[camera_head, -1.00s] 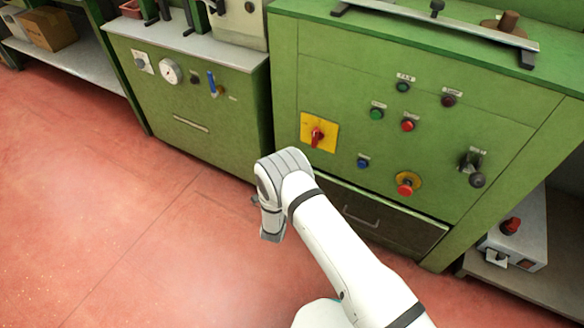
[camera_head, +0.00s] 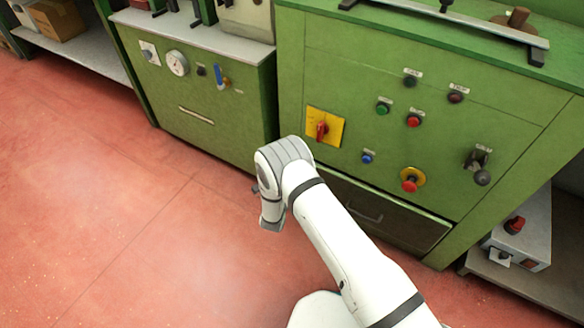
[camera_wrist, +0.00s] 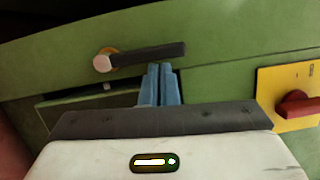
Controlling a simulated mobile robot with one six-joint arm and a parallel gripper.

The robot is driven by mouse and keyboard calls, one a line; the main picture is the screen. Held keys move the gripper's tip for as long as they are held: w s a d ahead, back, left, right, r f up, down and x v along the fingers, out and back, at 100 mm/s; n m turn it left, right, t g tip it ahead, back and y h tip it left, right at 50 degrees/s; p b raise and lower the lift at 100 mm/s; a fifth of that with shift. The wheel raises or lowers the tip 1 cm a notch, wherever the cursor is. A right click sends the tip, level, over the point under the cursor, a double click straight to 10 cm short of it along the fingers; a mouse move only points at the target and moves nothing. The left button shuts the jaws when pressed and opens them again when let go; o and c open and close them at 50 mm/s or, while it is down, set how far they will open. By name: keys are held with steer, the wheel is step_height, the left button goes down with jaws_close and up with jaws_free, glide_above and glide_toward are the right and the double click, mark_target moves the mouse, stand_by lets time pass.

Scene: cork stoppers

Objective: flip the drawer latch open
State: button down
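In the wrist view a dark bar latch (camera_wrist: 150,54) lies nearly level on the green panel, with a pale round knob and orange pivot at its left end. Below it is the dark drawer front (camera_wrist: 85,104), partly covered by my gripper. The drawer (camera_head: 390,217) also shows in the head view, low on the green cabinet, and looks shut. My gripper (camera_wrist: 160,70) has its two blue fingers together and empty, with the tips just below the bar's right half. I cannot tell whether they touch it. In the head view my arm hides the latch.
A yellow plate with a red rotary switch (camera_wrist: 296,106) is right of my gripper; it also shows in the head view (camera_head: 337,131). Several buttons and a lever (camera_head: 480,170) are on the cabinet. The red floor (camera_head: 130,220) at left is clear.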

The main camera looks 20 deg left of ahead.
steer(key=s+d+p, duration=0.4)
steer(key=s+d, duration=0.1)
steer(key=s, duration=0.5)
steer(key=shift+s, duration=0.3)
